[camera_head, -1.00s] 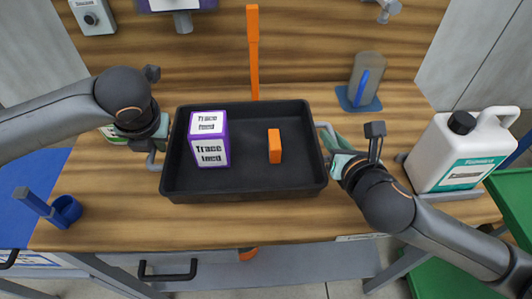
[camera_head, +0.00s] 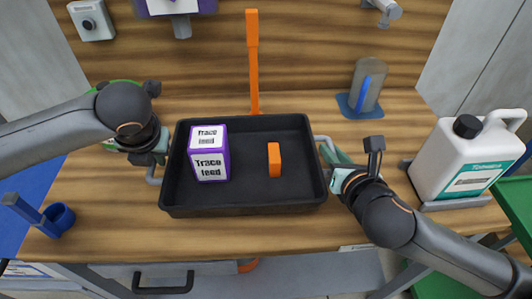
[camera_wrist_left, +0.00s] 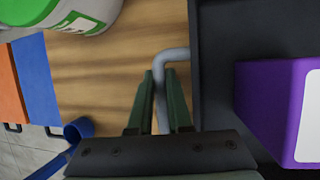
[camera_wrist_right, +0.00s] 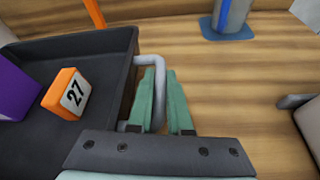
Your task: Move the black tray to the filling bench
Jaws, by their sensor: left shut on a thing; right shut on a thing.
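The black tray (camera_head: 245,196) is in the middle of the wooden bench in the head view and looks level. It holds a purple and white "Trace feed" box (camera_head: 209,160) and a small orange block (camera_head: 274,160), marked 27 in the right wrist view (camera_wrist_right: 66,93). My left gripper (camera_head: 156,160) is shut on the tray's left grey handle (camera_wrist_left: 172,54). My right gripper (camera_head: 332,158) is shut on its right grey handle (camera_wrist_right: 150,62). I cannot tell whether the tray touches the bench or hangs just above it.
An orange post (camera_head: 253,60) stands right behind the tray. A grey cylinder on a blue base (camera_head: 366,85) is behind right, and a white jug (camera_head: 466,160) is at right. A blue cup (camera_head: 58,218) is at front left. Bare wood (camera_head: 260,237) lies before the tray.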

